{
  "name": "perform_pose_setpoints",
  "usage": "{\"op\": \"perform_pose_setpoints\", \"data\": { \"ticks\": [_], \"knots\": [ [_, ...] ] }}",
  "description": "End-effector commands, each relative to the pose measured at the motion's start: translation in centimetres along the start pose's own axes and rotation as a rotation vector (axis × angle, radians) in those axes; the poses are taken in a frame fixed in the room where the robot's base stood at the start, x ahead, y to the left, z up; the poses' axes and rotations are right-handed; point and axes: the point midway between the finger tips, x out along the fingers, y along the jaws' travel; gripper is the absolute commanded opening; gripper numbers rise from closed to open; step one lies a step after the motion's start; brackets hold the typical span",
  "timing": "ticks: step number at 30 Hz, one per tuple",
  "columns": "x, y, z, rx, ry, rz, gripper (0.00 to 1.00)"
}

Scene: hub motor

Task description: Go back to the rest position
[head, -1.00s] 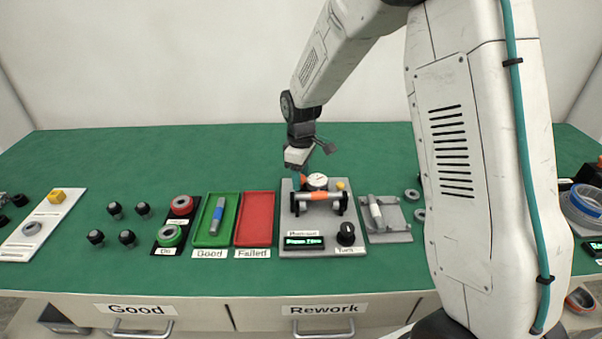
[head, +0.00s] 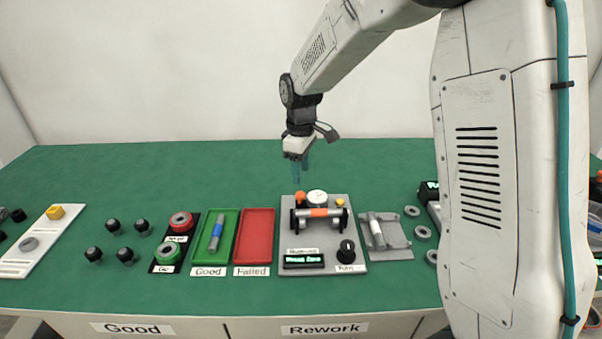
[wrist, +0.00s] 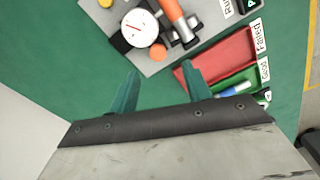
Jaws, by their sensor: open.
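My gripper (head: 301,170) hangs fingers down above the back of the green bench, behind the measuring fixture. In the wrist view its two teal fingers (wrist: 161,92) stand apart with nothing between them. The fixture (head: 327,262) is a grey plate with a dial gauge (head: 317,198), an orange knob and a black turn knob. A steel shaft with an orange band (head: 319,213) lies across its two black supports. The gauge also shows in the wrist view (wrist: 140,27), ahead of the fingers and apart from them.
A green tray (head: 230,228) holds a shaft with a blue band; the red tray (head: 257,222) is empty. Right of the fixture, a grey holder (head: 398,243) bears another shaft. Rings and black knobs lie to the sides. The bench behind the fixture is clear.

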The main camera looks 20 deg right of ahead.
Motion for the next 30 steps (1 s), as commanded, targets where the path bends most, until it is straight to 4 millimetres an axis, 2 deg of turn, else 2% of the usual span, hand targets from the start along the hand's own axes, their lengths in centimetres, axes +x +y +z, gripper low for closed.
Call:
{"op": "perform_pose_setpoints", "data": {
  "ticks": [9,14,15,17,26,30],
  "knots": [
    [0.1,0.0,0.0,0.005,0.000,0.000,0.49],
    [0.5,-0.8,0.8,0.106,-0.030,-0.028,0.49],
    [1.1,-1.8,1.7,0.154,-0.059,-0.051,0.49],
    [0.5,-3.4,3.4,0.236,-0.089,-0.071,0.49],
    [-5.2,-10.4,11.1,0.528,-0.131,-0.078,0.49],
    [-7.8,-14.2,15.1,0.653,-0.122,-0.064,0.49]
  ]
}}
